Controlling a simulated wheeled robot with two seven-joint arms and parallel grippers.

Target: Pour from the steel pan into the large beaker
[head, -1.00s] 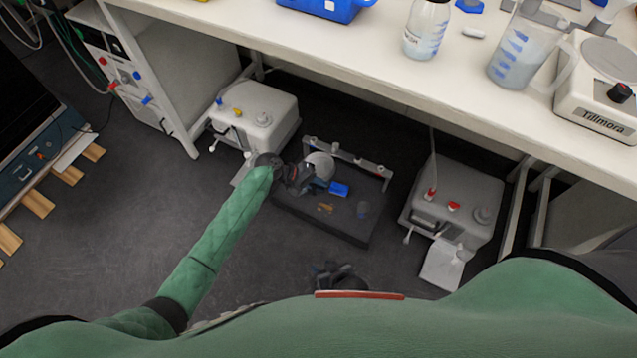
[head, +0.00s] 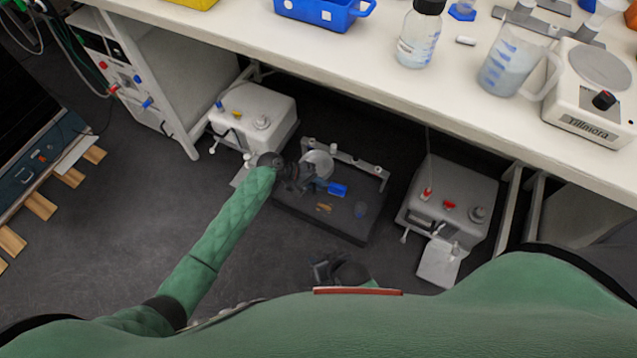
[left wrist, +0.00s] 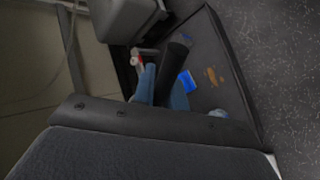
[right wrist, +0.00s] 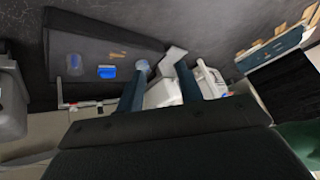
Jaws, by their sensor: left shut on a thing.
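The large beaker (head: 505,68), clear with blue marks and a handle, stands upright on the bench near its front edge. It seems to hold some pale content. My left gripper (head: 303,178) is shut on the pan's handle, below bench level and left of the beaker. The round, shiny steel pan (head: 318,163) shows just beyond its fingers; its contents cannot be made out. In the left wrist view the black handle (left wrist: 176,68) sits between the fingers. My right gripper (head: 325,268) is low, near my body; the right wrist view shows its fingers (right wrist: 160,88) apart and empty.
A scale (head: 590,95) stands right of the beaker and a bottle (head: 418,42) left of it. A blue basket (head: 322,12) is farther left. Below the bench edge are a dark tray (head: 335,220) and two white machines (head: 255,115) (head: 455,205) on the floor.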

